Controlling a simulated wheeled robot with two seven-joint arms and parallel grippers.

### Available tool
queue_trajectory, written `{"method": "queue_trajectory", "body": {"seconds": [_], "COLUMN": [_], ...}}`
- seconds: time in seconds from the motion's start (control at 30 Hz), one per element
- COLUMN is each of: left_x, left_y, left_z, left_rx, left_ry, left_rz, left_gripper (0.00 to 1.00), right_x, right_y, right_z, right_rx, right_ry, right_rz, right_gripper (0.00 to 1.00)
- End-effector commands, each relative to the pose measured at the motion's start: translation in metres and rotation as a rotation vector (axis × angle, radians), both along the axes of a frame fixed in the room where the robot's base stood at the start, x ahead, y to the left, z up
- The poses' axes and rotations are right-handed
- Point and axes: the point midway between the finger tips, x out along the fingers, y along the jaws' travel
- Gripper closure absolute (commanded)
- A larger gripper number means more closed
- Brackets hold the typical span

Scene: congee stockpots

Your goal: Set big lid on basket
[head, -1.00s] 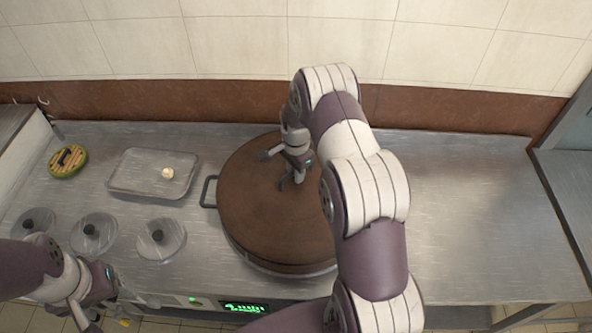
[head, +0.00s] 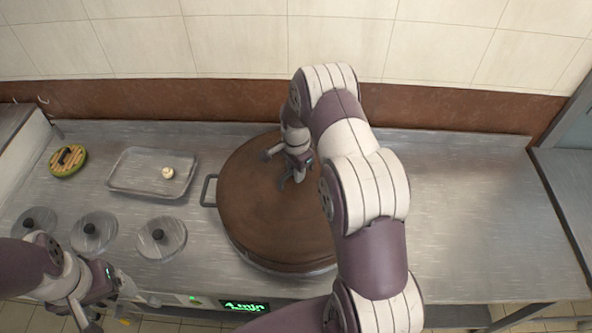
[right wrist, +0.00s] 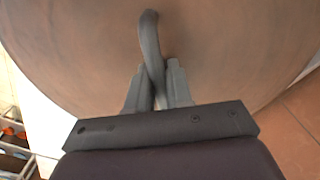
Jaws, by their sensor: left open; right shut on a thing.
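The big lid (head: 265,215) is a wide brown disc and lies level over a round metal vessel at the middle of the counter. The basket cannot be made out under it. My right gripper (head: 277,172) is over the lid's upper part. In the right wrist view, my right gripper (right wrist: 155,80) is shut on the lid's dark curved handle (right wrist: 150,35). My left gripper (head: 125,312) is open and empty at the lower left, in front of the counter edge, apart from the lid.
A side handle (head: 208,190) sticks out left of the lid. A metal tray (head: 140,175) holds a small pale item (head: 168,173). Several small knobbed lids (head: 162,238) stand at left, with a round green-rimmed item (head: 68,161) behind. The counter's right side (head: 470,220) is clear.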

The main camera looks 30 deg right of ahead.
Motion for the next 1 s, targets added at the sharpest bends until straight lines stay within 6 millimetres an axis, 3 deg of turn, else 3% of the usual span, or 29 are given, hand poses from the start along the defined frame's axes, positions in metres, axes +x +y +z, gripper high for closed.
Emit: {"method": "queue_trajectory", "body": {"seconds": [0.77, 0.8, 0.83, 1.0], "left_x": [0.000, 0.000, 0.000, 0.000], "left_y": [0.000, 0.000, 0.000, 0.000], "left_z": [-0.008, -0.008, -0.008, -0.008], "left_rx": [0.000, 0.000, 0.000, 0.000], "left_ry": [0.000, 0.000, 0.000, 0.000], "left_rz": [0.000, 0.000, 0.000, 0.000], "left_gripper": [0.17, 0.17, 0.17, 0.17], "right_x": [0.001, 0.001, 0.001, 0.001], "right_y": [0.000, 0.000, 0.000, 0.000], "right_z": [-0.011, -0.011, -0.010, -0.011], "right_rx": [-0.001, -0.001, -0.001, -0.001], "right_ry": [-0.002, -0.002, -0.002, -0.001], "right_rz": [0.000, 0.000, 0.000, 0.000], "right_gripper": [1.00, 0.73, 0.69, 0.69]}}
